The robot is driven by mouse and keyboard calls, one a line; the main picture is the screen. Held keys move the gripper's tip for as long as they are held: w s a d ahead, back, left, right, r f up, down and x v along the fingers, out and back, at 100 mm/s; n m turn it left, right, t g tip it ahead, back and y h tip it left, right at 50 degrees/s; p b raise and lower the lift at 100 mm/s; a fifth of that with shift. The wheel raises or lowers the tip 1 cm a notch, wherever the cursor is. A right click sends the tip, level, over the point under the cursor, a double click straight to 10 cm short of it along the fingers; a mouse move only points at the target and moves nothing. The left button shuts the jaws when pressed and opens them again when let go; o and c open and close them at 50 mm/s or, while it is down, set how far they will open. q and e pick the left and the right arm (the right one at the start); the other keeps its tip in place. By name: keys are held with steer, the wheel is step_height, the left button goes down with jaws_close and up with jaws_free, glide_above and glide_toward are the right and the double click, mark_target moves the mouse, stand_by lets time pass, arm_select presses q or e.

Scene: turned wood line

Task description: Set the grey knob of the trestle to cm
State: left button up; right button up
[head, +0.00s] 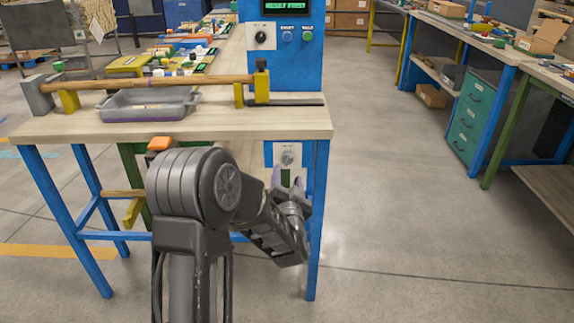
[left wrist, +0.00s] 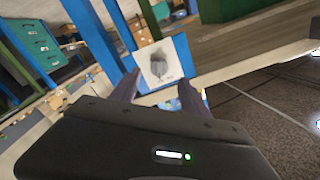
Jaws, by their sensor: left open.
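The grey knob (head: 288,156) sits on a white plate on the blue front panel of the trestle, below the tabletop's right end. In the left wrist view the knob (left wrist: 158,64) shows dark and blurred on its white plate (left wrist: 174,52). The plate's markings and the knob's setting are too small to read. My left gripper (head: 288,178) is open just below and in front of the knob in the head view. In the left wrist view its fingers (left wrist: 157,86) stand on either side below the knob, with nothing between them. My right gripper is not in view.
On the tabletop (head: 220,122) lie a grey tray (head: 147,110) and a wooden rod (head: 130,84) on yellow supports. A blue panel with a black dial (head: 261,37) stands behind. Blue trestle legs (head: 316,225) flank my arm. The floor to the right is clear.

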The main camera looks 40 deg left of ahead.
mark_target(287, 163)
arm_select(q)
steer(key=x, duration=0.7)
steer(key=shift+w+a, duration=0.1)
jaws_close()
stand_by(0.5)
